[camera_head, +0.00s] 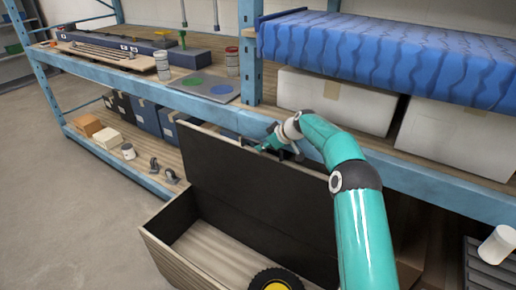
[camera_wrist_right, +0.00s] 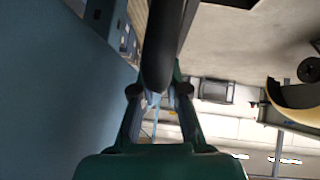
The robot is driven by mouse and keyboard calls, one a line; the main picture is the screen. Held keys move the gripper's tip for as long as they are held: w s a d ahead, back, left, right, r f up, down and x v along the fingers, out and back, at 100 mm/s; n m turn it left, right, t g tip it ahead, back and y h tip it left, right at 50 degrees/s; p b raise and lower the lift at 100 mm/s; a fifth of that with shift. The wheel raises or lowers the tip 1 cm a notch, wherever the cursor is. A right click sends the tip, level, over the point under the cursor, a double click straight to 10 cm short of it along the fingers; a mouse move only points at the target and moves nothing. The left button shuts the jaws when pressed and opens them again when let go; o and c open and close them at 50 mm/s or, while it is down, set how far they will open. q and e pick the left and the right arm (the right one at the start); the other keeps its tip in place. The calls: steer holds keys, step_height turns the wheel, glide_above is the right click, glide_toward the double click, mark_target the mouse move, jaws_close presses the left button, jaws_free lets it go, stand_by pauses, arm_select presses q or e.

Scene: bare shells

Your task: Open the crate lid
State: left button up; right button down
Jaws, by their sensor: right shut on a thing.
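My right gripper (camera_head: 268,146) is at the lid's top edge. In the right wrist view, the gripper's fingers (camera_wrist_right: 158,98) are shut on a dark edge, which is the lid's. The fingertips are partly hidden there. My left gripper is not in view.
A blue shelf (camera_head: 200,103) stands close behind the lid, holding cups, bins, white boxes (camera_head: 335,100) and a blue mattress-like block (camera_head: 380,55). A black wheel with a yellow hub (camera_head: 277,286) shows at the bottom edge. Floor at left (camera_head: 60,200) is clear.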

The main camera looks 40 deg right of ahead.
steer(key=c, duration=1.2)
jaws_free()
steer(key=shift+w, duration=0.15)
steer(key=shift+r, duration=0.1)
steer(key=v, duration=1.2)
